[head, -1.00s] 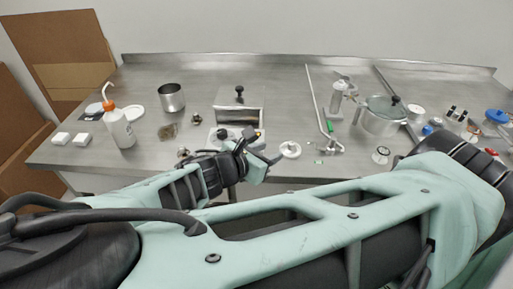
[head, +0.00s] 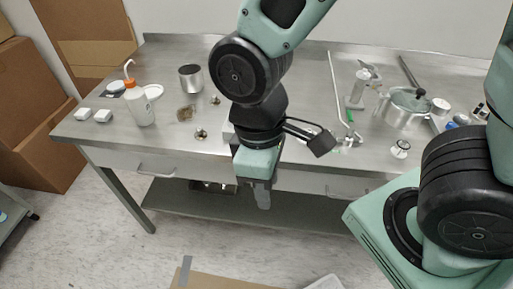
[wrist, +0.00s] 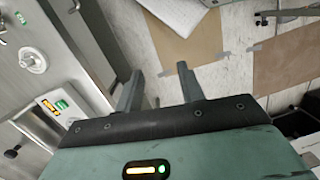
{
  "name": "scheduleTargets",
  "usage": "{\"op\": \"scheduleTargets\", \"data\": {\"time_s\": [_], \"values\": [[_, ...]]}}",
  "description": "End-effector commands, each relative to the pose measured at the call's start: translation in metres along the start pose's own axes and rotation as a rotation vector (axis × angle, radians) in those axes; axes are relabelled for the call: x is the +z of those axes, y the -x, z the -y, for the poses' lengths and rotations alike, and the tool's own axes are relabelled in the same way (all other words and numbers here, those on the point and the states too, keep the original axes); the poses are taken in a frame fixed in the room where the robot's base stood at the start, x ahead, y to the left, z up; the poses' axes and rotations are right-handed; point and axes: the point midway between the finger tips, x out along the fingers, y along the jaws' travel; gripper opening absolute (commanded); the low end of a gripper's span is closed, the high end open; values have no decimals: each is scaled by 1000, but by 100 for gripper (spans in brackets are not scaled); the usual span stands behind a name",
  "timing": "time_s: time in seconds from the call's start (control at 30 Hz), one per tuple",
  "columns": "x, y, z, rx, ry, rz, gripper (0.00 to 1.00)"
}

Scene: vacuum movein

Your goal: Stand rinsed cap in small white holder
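My gripper (head: 260,194) hangs in front of the bench's front edge, pointing down. In the wrist view its two fingers (wrist: 158,88) are apart with nothing between them, above the floor. A round white piece with a raised centre (wrist: 33,60) lies on the bench in the wrist view; I cannot tell whether it is the small white holder. Two small white blocks (head: 93,115) sit at the bench's left end. Small round metal pieces (head: 200,134) lie near the middle; I cannot tell whether one is the cap. My arm hides part of the bench centre.
The steel bench (head: 165,148) also holds an orange-topped wash bottle (head: 139,104), a metal cup (head: 191,78) and a lidded pot (head: 404,108). Cardboard (head: 215,280) lies on the floor in front. The floor at front left is clear.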

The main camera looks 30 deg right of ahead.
Motion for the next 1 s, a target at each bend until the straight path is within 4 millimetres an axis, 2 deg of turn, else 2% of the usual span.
{"op": "scheduleTargets", "data": {"time_s": [0.03, 0.1, 0.23, 1.0], "values": [[2, 14, 3, 1, -45, -52, 39], [5, 26, 7, 6, -96, -101, 39], [9, 40, 12, 17, -157, -156, 39], [11, 43, 15, 21, -175, -171, 39]]}}
